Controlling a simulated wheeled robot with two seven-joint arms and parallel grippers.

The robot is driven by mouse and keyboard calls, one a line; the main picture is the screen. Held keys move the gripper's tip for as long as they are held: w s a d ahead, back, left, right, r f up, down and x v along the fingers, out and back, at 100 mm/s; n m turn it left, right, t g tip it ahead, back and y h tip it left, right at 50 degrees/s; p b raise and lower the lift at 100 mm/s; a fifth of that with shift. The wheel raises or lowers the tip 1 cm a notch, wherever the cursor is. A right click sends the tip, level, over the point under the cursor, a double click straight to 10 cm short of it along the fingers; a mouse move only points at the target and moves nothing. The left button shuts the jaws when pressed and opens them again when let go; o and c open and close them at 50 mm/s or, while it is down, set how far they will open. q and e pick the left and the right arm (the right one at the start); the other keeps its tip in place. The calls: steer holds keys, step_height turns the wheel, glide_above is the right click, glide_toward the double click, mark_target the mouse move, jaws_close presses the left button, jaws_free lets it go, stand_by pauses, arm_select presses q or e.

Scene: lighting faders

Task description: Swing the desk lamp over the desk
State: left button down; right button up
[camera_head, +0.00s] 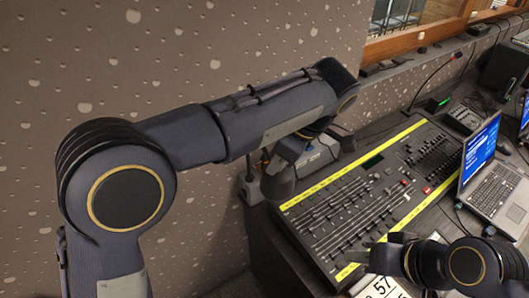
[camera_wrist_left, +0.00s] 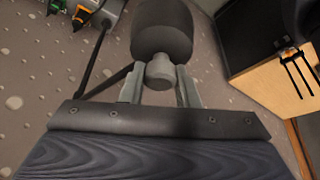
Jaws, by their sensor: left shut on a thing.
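The desk lamp's dark grey head (camera_head: 279,183) hangs at the left end of the mixing desk in the head view. In the left wrist view the lamp head (camera_wrist_left: 162,30) is a rounded dark cylinder with a grey knob (camera_wrist_left: 160,71) on its near end. My left gripper (camera_wrist_left: 160,85) is shut on that knob, one finger on each side. In the head view my left gripper (camera_head: 291,150) is partly hidden by its own wrist. My right gripper (camera_head: 362,250) is open and empty over the desk's front edge.
The mixing desk (camera_head: 345,210) has many faders and yellow strips. A laptop (camera_head: 492,180) stands open to its right. A thin black lamp (camera_head: 437,78) stands farther back. The speckled wall (camera_head: 215,60) is close behind my left arm.

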arm_select(q)
steer(key=d+n+p, duration=0.1)
steer(key=w+d, duration=0.1)
steer(key=d, duration=0.1)
steer(key=shift+w+d+r+n+g+p, duration=0.15)
steer(key=shift+d+n+g+p, duration=0.05)
steer(key=shift+n+g+p, duration=0.2)
steer(key=shift+w+d+n+p, duration=0.3)
steer(key=shift+w+d+n, duration=0.15)
steer(key=shift+d, duration=0.35)
steer(key=c, duration=1.1)
jaws_free()
steer(key=w+v, duration=0.1)
steer(key=v, duration=0.6)
steer(key=shift+s+d, duration=0.15)
steer(key=shift+s, duration=0.35)
